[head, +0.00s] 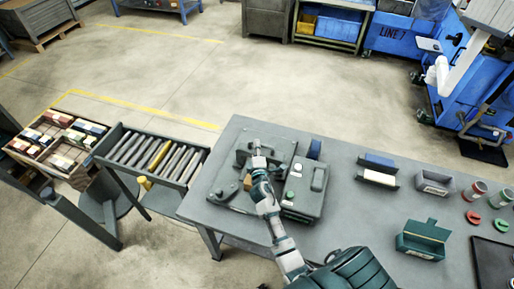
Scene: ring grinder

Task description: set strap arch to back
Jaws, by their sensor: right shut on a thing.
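The ring grinder (222,193) is a grey plate on the table with a grey box-shaped housing (307,188) at its right. A dark bar-like part, which looks like the strap arch (243,157), stands over the rear of the plate. My right gripper (256,148) reaches over the plate from the front and is shut on this arch. The fingertips are small and my arm hides part of the arch and plate, so its exact tilt is unclear. My left gripper is not in view.
A small orange-brown block (248,182) shows beside my wrist. On the table's right are a blue-and-white block holder (378,178), a grey bin (434,183), a green open box (422,240) and red and green rings. A roller conveyor (187,148) stands left of the table (345,215).

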